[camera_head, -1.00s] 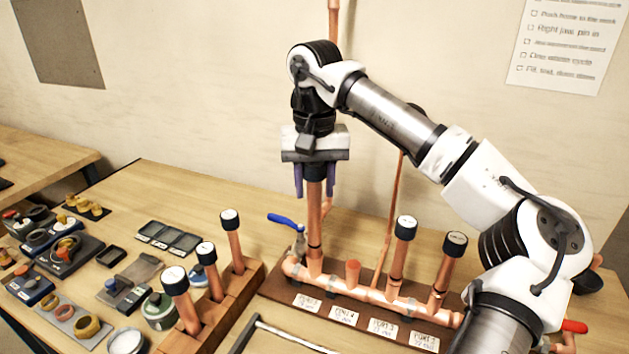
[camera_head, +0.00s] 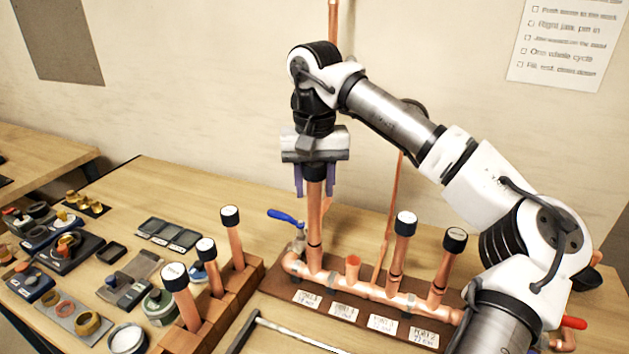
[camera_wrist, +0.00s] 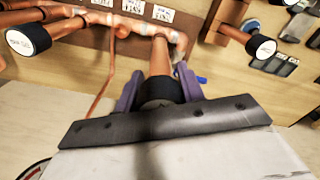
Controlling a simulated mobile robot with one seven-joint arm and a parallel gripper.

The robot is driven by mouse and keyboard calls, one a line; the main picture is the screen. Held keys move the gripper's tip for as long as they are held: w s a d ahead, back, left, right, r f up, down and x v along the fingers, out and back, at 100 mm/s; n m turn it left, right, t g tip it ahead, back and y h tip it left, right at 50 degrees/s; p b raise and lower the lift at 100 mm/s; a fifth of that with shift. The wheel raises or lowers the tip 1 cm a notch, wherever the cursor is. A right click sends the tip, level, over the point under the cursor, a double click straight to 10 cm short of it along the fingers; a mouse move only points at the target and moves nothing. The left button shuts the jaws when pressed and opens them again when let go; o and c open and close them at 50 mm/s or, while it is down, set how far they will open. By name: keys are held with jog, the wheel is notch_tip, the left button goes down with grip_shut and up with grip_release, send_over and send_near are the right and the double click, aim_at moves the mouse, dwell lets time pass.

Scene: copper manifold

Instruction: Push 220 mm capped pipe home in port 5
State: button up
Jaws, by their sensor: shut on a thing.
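A copper pipe with a dark cap (camera_head: 314,215) stands upright in the leftmost port of the copper manifold (camera_head: 335,281). My gripper (camera_head: 315,188) is shut on its top end, one purple finger on each side. The wrist view shows the pipe (camera_wrist: 160,58) running away from the fingers (camera_wrist: 159,92) toward the manifold. A dark ring shows low on the pipe, just above the port. The pipe's lower end is hidden inside the fitting, so its depth cannot be told. The cap top is hidden by my gripper.
An open, empty port (camera_head: 352,268) is next to the held pipe. Two capped pipes (camera_head: 404,240) (camera_head: 447,265) stand farther right. A blue-handled valve (camera_head: 287,217) is close at left. A wooden rack (camera_head: 225,300) holds several capped pipes. A thin copper tube (camera_head: 390,220) rises behind.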

jog(key=shift+f, duration=1)
dwell(1.6)
jog(key=o, duration=1.5)
jog(key=shift+o, duration=0.2)
jog(key=shift+r, duration=3.55)
